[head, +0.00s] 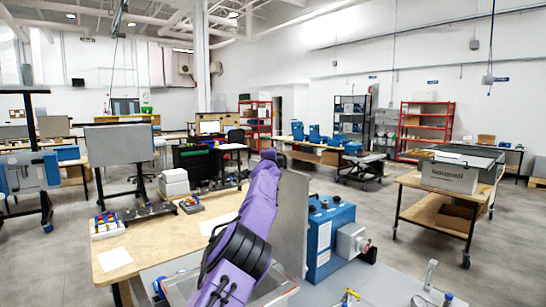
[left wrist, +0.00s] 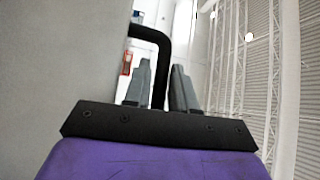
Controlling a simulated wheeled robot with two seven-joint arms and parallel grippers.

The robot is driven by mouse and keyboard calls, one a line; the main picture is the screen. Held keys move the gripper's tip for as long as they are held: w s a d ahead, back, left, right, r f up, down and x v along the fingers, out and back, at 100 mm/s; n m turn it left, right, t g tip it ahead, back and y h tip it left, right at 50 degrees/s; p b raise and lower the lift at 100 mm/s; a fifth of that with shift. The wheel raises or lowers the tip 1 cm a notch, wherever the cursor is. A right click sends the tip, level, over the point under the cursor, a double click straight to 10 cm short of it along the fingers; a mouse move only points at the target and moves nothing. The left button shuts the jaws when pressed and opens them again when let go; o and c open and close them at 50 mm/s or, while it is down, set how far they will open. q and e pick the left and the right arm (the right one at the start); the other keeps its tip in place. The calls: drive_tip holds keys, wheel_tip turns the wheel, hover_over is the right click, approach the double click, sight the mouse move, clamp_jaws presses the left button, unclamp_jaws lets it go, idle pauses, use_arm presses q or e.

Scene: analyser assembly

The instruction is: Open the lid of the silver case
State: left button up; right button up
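A flat grey panel (head: 293,215), which looks like the silver case's lid, stands roughly upright behind my purple left arm. Its grey face (left wrist: 60,70) fills the left of the left wrist view. A black bent handle (left wrist: 150,36) sticks out from that face. My left gripper (left wrist: 162,88) has one finger on each side of the handle and looks shut on it. In the head view my arm hides the fingers, the handle and much of the case. A shallow pale case body (head: 285,288) partly shows beneath the arm. My right gripper is not in view.
A blue unit (head: 330,225) with a silver cylinder stands close right of the panel. A wooden table (head: 150,243) with coloured parts is at left. A cart with a labelled box (head: 449,177) is at right.

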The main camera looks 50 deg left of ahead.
use_arm(q)
drive_tip(key=b+v, duration=0.9)
drive_tip(key=v, duration=0.1)
drive_tip(key=shift+s, duration=0.25)
drive_tip(key=shift+d+f, duration=0.1)
drive_tip(key=shift+d, duration=0.05)
